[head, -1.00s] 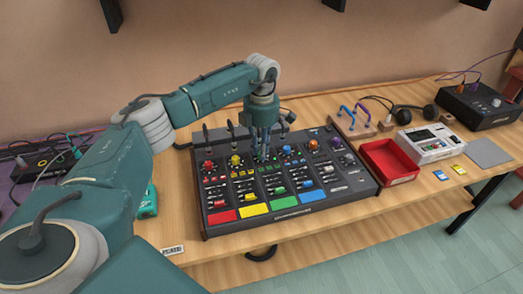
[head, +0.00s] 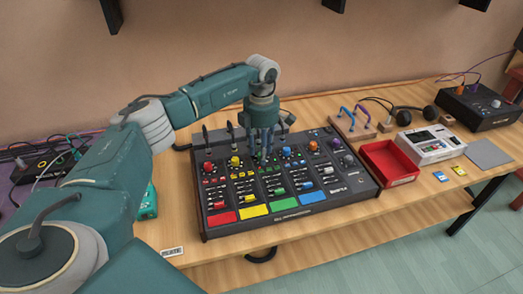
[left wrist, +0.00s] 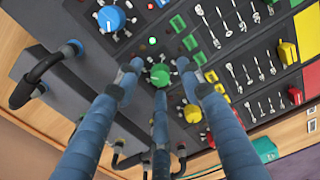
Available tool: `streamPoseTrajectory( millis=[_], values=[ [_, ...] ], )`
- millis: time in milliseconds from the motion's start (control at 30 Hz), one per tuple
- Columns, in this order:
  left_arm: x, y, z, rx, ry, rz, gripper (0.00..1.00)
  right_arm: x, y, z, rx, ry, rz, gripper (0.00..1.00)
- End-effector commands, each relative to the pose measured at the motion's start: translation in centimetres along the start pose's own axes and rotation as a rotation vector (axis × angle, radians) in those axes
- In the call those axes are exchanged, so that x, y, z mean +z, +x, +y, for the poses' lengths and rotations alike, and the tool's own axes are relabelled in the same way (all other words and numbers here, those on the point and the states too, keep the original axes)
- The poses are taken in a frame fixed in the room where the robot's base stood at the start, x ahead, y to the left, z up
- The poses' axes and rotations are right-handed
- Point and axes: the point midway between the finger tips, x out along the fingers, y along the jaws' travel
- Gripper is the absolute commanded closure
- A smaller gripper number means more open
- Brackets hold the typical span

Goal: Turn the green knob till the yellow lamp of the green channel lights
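The mixer panel (head: 372,187) stands on the table with coloured pads along its front edge. The green knob (left wrist: 159,74) shows in the left wrist view, between the fingers of my left gripper (left wrist: 160,78). The fingers reach down around the knob with gaps visible at its sides, so the gripper looks open. In the head view my left gripper (head: 263,155) points down at the panel's upper middle and hides the green knob. I cannot make out a lit yellow lamp of the green channel. My right gripper is not in view.
The blue knob (head: 287,151), yellow knob (head: 235,160) and red knob (head: 208,166) stand in the same row. Cable plugs rise behind the panel. A red tray (head: 370,160) and a white device (head: 430,143) stand to the right. Bare table lies in front.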

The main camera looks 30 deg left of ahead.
Motion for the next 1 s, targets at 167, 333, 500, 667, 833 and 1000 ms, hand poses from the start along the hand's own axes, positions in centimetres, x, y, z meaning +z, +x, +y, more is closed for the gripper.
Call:
streamPoseTrajectory(
  millis=[167, 333, 500, 667, 833, 1000],
  values=[
    [0.1, -1.2, 0.1, 0.002, 0.0, -0.002, 0.62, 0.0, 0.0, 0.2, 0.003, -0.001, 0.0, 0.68],
    [0.1, -4.5, 0.1, 0.004, 0.0, -0.003, 0.62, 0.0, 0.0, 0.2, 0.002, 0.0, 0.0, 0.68],
    [0.1, -8.2, 0.1, 0.003, 0.0, -0.004, 0.62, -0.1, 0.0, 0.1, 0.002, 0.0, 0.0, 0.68],
    [0.1, -10.7, 0.1, 0.002, 0.0, -0.002, 0.62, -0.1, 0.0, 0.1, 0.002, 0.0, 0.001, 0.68],
    [0.0, -11.9, 0.0, 0.0, 0.0, 0.0, 0.62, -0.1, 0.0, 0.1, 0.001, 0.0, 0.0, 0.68],
    [0.0, -12.1, 0.0, 0.0, 0.0, 0.0, 0.62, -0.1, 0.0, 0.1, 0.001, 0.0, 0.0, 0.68]
  ],
)
